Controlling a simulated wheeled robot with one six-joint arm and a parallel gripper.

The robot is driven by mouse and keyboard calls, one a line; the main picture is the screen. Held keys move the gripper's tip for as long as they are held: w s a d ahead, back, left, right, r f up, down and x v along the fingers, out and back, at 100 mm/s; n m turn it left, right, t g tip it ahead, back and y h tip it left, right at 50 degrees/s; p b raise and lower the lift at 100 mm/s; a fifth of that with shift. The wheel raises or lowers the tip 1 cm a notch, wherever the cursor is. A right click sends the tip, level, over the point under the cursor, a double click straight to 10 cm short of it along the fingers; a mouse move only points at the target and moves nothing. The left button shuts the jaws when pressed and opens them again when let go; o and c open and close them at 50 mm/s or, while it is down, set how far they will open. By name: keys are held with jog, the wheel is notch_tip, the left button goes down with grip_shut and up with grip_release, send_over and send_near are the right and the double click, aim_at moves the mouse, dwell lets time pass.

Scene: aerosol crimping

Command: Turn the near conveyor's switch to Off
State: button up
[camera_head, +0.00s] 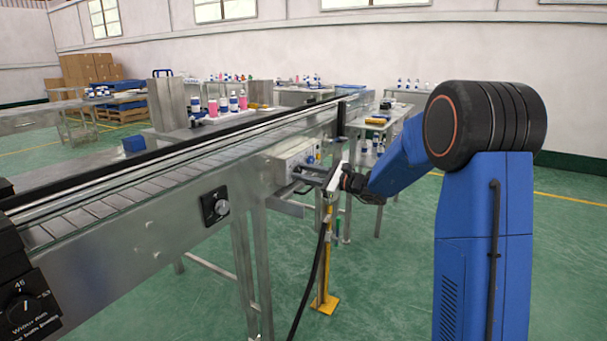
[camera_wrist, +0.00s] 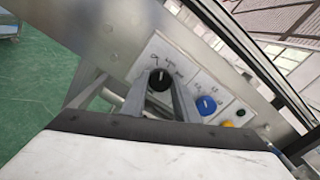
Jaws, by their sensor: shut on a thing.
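The near conveyor (camera_head: 120,202) runs from the left foreground into the distance. A light control box (camera_head: 288,160) is fixed to its side. In the wrist view the box's panel (camera_wrist: 178,56) carries a black rotary switch (camera_wrist: 160,79) with small labels above it, too small to read surely. My gripper (camera_wrist: 158,94) reaches the panel with one finger on each side of the black switch and is shut on it. In the head view my gripper (camera_head: 300,182) is at the box, and the switch is hidden there. The switch's exact pointing direction is unclear.
A yellow post (camera_head: 325,270) stands below the box. Another black dial (camera_head: 215,207) is on the conveyor's side. Green floor is open at right.

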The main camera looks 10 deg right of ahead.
jog(key=shift+n, duration=2.2)
jog(key=o, duration=1.1)
jog(key=shift+c, duration=0.2)
jog(key=v, duration=1.7)
jog(key=shift+d, duration=0.2)
jog(key=shift+s, duration=0.15)
